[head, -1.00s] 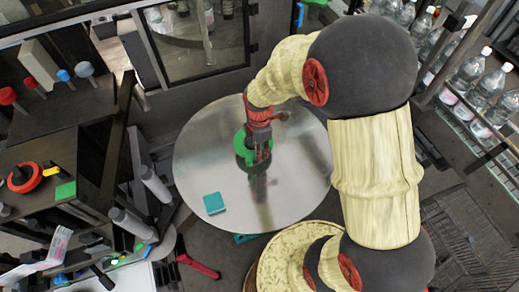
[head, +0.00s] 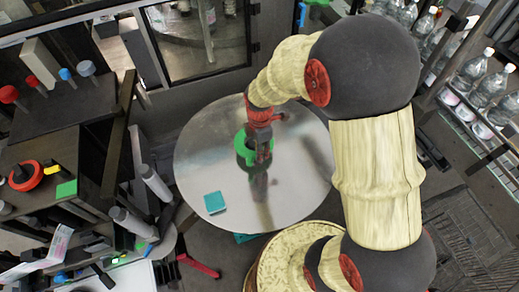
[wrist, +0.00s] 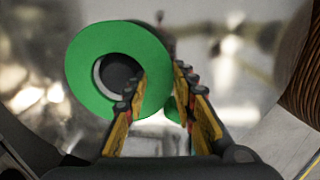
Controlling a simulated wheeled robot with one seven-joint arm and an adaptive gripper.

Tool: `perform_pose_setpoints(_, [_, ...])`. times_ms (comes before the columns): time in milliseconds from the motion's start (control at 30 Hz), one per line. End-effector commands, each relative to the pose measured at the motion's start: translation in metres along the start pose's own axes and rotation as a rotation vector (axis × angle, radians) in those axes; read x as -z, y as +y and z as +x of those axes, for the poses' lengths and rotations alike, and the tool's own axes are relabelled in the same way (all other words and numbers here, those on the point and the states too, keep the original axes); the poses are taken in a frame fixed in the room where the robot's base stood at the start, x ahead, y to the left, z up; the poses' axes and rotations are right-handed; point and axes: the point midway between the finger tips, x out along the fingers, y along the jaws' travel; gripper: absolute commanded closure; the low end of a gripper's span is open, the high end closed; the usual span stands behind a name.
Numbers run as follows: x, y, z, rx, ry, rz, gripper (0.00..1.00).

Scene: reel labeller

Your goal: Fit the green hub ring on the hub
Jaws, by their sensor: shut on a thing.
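The green hub ring (head: 241,145) is above the round metal table, with a dark round part, seemingly the hub, at its opening. In the wrist view the ring (wrist: 86,70) shows nearly face on, and a dark round top (wrist: 118,70) shows through its hole. A pale crescent shows at the hole's left side. My gripper (head: 259,160) is shut on the ring's right side. In the wrist view one finger of my gripper (wrist: 158,88) overlaps the hole and the other is outside the rim. I cannot tell whether the ring is seated on the hub.
The round metal table (head: 205,150) is mostly bare, with a teal square block (head: 214,203) at its front left. A dark bench with a red ring (head: 25,176) stands at the left. Bottles (head: 480,90) fill a rack at the right.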

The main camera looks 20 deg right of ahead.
Motion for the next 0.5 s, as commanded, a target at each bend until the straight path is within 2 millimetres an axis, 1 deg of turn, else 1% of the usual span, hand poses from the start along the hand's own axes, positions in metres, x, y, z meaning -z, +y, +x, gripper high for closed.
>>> perform_pose_setpoints(200, [-0.0021,-0.0016,-0.0048,-0.001,0.000,0.000,1.00])
perform_pose_setpoints(400, [-0.0022,-0.0017,-0.0047,-0.001,0.000,0.000,1.00])
perform_pose_setpoints(433, [-0.0022,-0.0017,-0.0047,-0.001,0.000,0.000,0.73])
perform_pose_setpoints(500, [-0.0021,-0.0016,-0.0048,-0.001,0.000,0.000,0.69])
